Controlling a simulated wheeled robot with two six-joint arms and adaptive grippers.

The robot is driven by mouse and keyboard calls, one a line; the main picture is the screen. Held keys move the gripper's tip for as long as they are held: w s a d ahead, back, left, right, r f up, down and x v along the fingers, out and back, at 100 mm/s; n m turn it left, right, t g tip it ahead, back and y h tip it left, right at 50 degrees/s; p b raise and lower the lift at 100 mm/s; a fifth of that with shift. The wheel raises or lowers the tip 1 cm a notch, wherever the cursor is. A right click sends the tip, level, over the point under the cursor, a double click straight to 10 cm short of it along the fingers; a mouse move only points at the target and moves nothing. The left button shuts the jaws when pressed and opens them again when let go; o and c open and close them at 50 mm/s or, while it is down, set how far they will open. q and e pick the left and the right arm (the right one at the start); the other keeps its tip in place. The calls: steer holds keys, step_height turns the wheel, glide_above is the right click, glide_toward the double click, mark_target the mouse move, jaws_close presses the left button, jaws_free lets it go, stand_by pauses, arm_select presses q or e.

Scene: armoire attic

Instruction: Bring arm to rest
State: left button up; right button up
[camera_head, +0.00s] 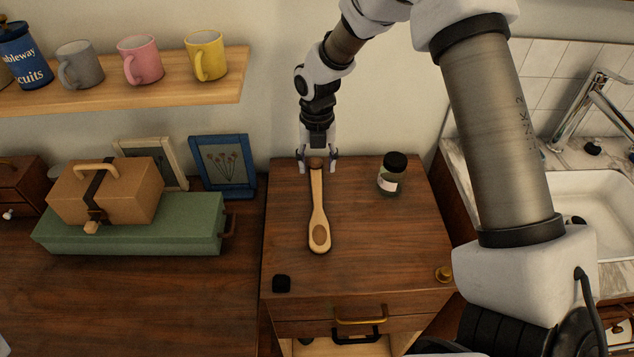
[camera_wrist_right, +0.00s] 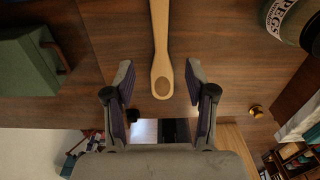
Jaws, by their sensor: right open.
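My right gripper (camera_head: 318,165) is over the far part of the small wooden cabinet (camera_head: 411,245), pointing down, with its fingers apart. In the right wrist view its two fingers (camera_wrist_right: 160,95) are spread with nothing between the tips. A wooden spoon (camera_head: 318,215) lies on the cabinet top, its handle end close under the right gripper in the head view. The spoon also shows in the right wrist view (camera_wrist_right: 161,60). Whether the gripper touches the handle cannot be told. My left gripper does not show.
A dark-lidded jar (camera_head: 391,175) stands right of the spoon. A green case (camera_head: 140,235) with a brown box (camera_head: 135,195) on it stands left. A wall shelf (camera_head: 150,90) holds mugs. A sink (camera_head: 590,205) is at right. The cabinet's front middle is mostly clear.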

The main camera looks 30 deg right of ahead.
steer(key=shift+r, duration=0.8)
